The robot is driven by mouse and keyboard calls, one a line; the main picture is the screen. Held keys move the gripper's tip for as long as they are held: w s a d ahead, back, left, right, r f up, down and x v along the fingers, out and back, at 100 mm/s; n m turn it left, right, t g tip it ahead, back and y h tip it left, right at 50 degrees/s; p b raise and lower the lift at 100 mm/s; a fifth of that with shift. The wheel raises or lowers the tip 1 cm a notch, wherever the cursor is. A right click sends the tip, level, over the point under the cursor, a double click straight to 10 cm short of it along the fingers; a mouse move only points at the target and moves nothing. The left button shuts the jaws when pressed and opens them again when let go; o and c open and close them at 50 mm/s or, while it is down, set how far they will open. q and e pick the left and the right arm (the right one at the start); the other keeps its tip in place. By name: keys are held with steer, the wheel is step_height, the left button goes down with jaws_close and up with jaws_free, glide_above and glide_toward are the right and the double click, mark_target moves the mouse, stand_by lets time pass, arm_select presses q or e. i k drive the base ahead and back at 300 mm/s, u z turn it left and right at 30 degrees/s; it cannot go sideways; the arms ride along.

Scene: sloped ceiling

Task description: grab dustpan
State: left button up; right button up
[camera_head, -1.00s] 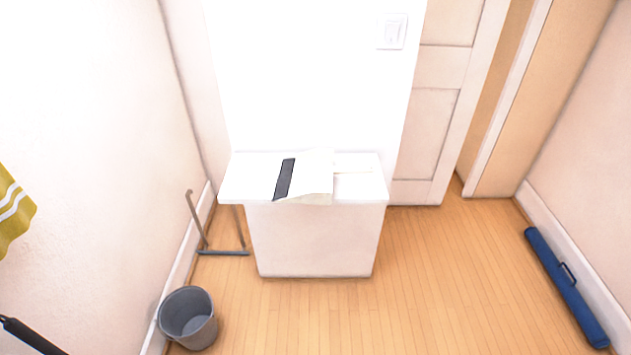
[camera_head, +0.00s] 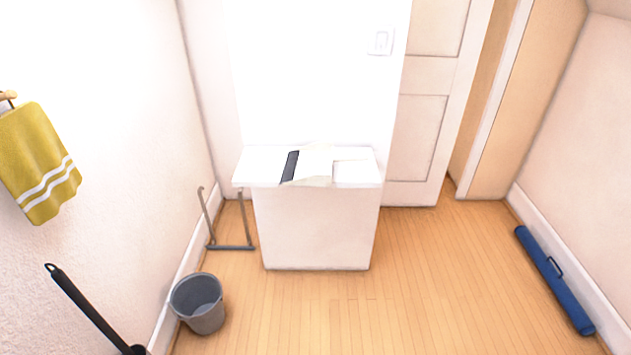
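No thing in view shows clearly as a dustpan. A black long-handled object (camera_head: 88,308) stands tilted by the left wall at the lower left. Its lower end is cut off by the frame edge, so I cannot tell whether it is the dustpan. A flat pale item with a dark strip (camera_head: 290,166) lies on top of the white cabinet (camera_head: 316,230); I cannot tell what it is. Neither of my grippers shows in the head view.
A grey bucket (camera_head: 198,303) and a grey metal stand (camera_head: 231,247) are on the floor along the left wall. A yellow towel (camera_head: 38,160) hangs at left. A blue tube (camera_head: 555,280) lies by the right wall. The wooden floor (camera_head: 440,290) between is clear.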

mark_target(312, 164)
steer(key=u, duration=0.55)
steer(key=i, duration=0.75)
steer(key=u, duration=0.25)
